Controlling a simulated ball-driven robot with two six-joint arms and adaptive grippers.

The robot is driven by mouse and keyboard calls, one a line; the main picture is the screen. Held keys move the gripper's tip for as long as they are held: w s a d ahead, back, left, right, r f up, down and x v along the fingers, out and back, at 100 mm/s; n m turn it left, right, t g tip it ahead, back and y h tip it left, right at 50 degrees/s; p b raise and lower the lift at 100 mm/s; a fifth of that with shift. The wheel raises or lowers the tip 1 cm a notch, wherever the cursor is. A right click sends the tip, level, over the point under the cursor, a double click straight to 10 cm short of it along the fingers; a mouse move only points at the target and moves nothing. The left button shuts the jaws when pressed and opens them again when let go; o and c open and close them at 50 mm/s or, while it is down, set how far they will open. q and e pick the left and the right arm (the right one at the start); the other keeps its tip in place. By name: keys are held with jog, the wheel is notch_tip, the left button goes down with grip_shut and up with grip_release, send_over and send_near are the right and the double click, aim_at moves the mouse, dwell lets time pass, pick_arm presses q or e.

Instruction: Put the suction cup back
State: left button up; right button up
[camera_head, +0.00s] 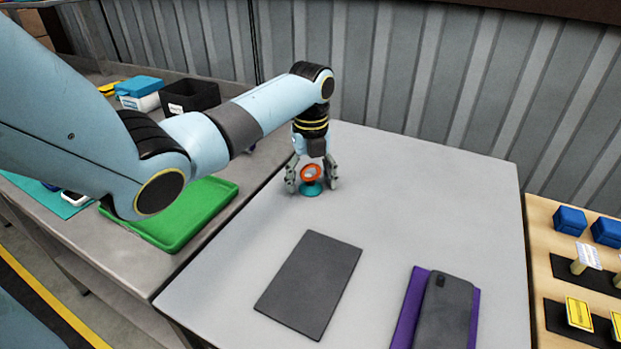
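The suction cup (311,186) has a teal base and an orange ring-shaped upper part. It is upright on or just above the light grey table (420,180), near the table's left back edge. My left gripper (311,184) points down over it, one finger on each side. The fingers look spread, with small gaps between them and the cup. Part of the cup's top is hidden by the gripper. My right gripper is not in view.
A dark grey flat mat (309,284) lies at the table's front. A dark phone (445,312) lies on a purple piece (405,315) to its right. A green tray (180,222) is on the left bench. A wooden table (540,240) with blue boxes (570,220) stands right.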

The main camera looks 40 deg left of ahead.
aim_at(311, 164)
pick_arm(q)
notch_tip(311, 164, up, 12)
jog(key=shift+r, duration=0.15)
dwell(0.5)
dwell(0.5)
